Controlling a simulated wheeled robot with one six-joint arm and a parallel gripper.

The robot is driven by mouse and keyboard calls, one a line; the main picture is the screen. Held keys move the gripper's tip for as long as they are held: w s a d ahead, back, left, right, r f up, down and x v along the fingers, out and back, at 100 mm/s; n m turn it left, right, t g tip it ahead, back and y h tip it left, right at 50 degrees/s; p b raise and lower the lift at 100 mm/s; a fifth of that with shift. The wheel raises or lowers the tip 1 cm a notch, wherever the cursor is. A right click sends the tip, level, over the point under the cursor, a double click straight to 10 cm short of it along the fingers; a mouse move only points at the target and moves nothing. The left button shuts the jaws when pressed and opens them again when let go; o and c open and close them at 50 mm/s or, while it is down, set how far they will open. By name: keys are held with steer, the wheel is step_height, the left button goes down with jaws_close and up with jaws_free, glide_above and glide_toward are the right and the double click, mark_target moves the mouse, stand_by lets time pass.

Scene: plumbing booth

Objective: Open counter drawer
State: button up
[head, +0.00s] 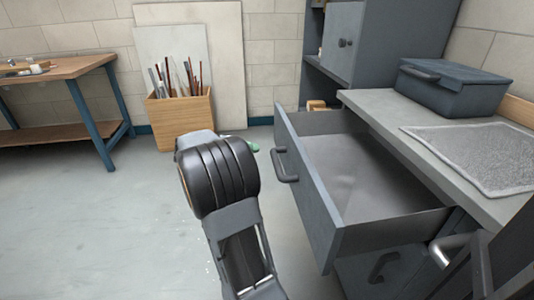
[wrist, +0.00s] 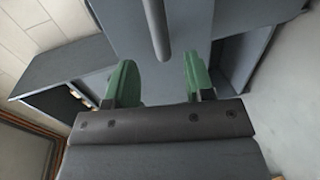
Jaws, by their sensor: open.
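The counter drawer (head: 375,175) is pulled well out from under the counter, and its grey interior looks empty. Its front (head: 305,185) carries a dark bar handle (head: 284,166). My gripper (wrist: 160,70) is open, with two green fingers apart and nothing held between them. In the wrist view the handle bar (wrist: 157,28) stands ahead of the gap between the fingers, with the drawer front behind it. In the head view my wrist hides most of the gripper, and only a green fingertip (head: 254,146) shows, left of the handle and apart from it.
The counter top (head: 385,112) bears a blue-grey toolbox (head: 453,88) and a grey mat (head: 480,152). Another handle (head: 384,267) sits below the open drawer. A wooden bin (head: 180,120) of rods and a workbench (head: 60,70) stand at the left. The floor (head: 90,220) between is clear.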

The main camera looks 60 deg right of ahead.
steer(key=shift+p+v, duration=0.65)
steer(key=shift+v, duration=2.35)
